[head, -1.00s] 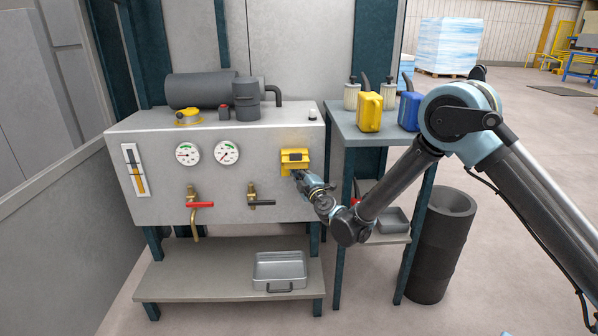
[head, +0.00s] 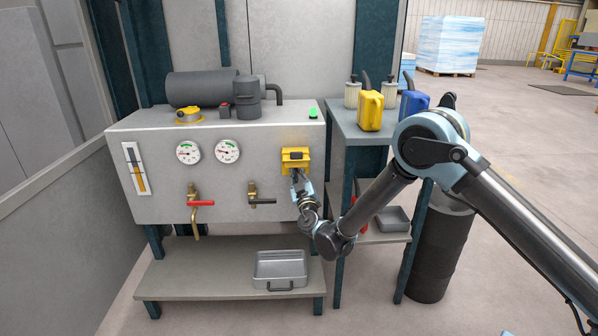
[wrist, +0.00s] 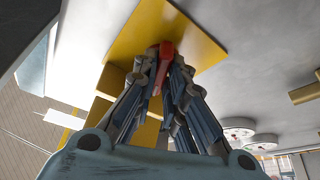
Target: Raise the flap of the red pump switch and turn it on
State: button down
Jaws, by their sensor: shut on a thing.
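The yellow switch box (head: 295,155) is on the right part of the grey cabinet front. In the wrist view its yellow plate (wrist: 150,35) fills the top, and a yellow piece that looks like the flap (wrist: 110,85) stands out from it, apparently raised. The red switch handle (wrist: 166,50) sits between my fingertips. My gripper (head: 297,174) reaches the box from below; in the wrist view my gripper (wrist: 165,68) is shut on the red handle. My fingers hide part of the handle. The lamp (head: 313,113) on the cabinet top shows green.
Two gauges (head: 208,152) and two valves with red (head: 200,204) and black (head: 262,202) handles lie left of the box. A side table (head: 345,122) with yellow and blue canisters stands close on the right. A metal tray (head: 280,268) lies on the low shelf.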

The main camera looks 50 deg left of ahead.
jog(key=shift+w+m+t, duration=0.15)
jog(key=shift+m+t, duration=0.65)
jog(key=shift+m, duration=0.7)
jog(key=c, duration=1.6)
grip_release()
jog(key=shift+c, duration=0.2)
jog(key=v, duration=1.2)
jog(key=shift+r, duration=0.1)
